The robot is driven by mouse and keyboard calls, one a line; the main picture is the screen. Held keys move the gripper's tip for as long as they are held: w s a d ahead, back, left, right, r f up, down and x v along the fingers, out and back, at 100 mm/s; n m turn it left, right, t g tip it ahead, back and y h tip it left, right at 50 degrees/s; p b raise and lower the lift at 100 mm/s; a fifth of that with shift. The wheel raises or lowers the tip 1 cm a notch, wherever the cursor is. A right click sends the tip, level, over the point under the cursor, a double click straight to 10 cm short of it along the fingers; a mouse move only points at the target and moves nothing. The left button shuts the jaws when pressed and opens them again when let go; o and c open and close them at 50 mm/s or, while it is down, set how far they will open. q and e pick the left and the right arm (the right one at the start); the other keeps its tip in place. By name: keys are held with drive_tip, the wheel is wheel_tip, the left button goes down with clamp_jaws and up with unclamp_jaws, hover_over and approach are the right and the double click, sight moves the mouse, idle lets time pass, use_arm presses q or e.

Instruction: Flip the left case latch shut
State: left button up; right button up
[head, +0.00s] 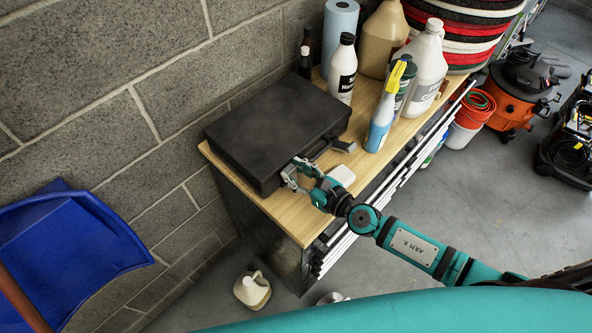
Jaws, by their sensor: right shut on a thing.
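The black case (275,125) lies with its lid down on the wooden bench top (283,218). My right gripper (293,174) is at the left part of the case's front side, shut on the left latch, which its fingers mostly hide. The latch's exact angle cannot be made out. The case handle shows as a dark bar between the two latches. My left gripper is not in view.
A white block (341,175) lies close beside my right gripper. A spray bottle (381,122), a black-and-white bottle (343,70) and large jugs (424,68) stand right of and behind the case. A block wall (110,80) runs along the bench's back.

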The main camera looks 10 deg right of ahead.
drive_tip(key=o, duration=1.1)
drive_tip(key=shift+o, duration=0.2)
drive_tip(key=shift+s, duration=0.1)
drive_tip(key=v, duration=1.2)
